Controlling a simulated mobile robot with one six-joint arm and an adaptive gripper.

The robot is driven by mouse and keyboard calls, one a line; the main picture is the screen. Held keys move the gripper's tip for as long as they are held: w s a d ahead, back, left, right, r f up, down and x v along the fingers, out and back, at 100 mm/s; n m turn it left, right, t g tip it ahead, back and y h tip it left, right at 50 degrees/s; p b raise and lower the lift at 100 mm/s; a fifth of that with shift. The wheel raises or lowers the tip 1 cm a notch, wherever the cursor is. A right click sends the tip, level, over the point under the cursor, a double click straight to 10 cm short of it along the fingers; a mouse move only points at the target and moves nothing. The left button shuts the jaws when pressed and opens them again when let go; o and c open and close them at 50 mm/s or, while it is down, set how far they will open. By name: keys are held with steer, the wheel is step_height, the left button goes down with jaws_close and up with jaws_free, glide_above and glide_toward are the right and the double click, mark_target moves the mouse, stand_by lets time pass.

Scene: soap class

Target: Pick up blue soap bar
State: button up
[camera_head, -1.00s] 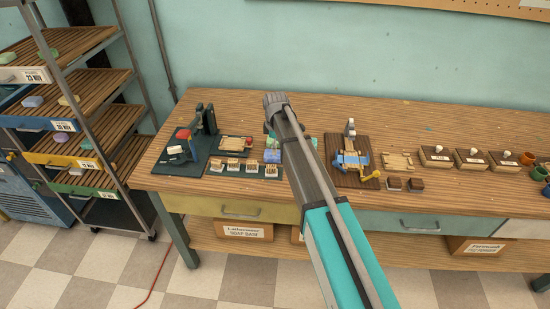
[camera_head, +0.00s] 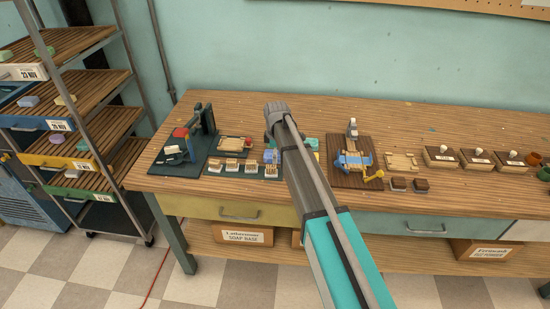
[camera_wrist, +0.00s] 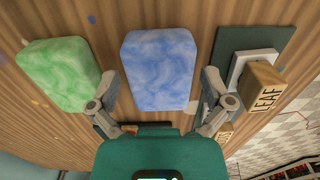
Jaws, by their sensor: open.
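The blue soap bar (camera_wrist: 160,68) is a marbled pale-blue block on the wooden table, in the upper middle of the wrist view. My gripper (camera_wrist: 161,80) is open and empty, with one finger to the left and one to the right of the blue bar in the picture. Visible gaps separate both fingers from its sides. A marbled green soap bar (camera_wrist: 58,75) lies to the left, close to the left finger. In the head view, my arm hides most of the gripper and the area under it.
A dark green plate with a white block and a wooden LEAF stamp (camera_wrist: 266,90) is close right of the right finger. In the head view, several small stamps (camera_head: 250,167) line the table's front, a wooden board (camera_head: 352,170) stands right, and a rack (camera_head: 75,130) is at left.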

steer(key=c, duration=1)
steer(key=shift+c, duration=0.2)
steer(key=shift+r, duration=0.1)
steer(key=shift+r+p, duration=0.95)
steer(key=shift+p, duration=0.05)
steer(key=s+d+r+p, duration=0.2)
steer(key=s+r+p, duration=0.9)
steer(key=s, duration=0.2)
steer(key=shift+s+d, duration=0.2)
steer(key=shift+s, duration=0.2)
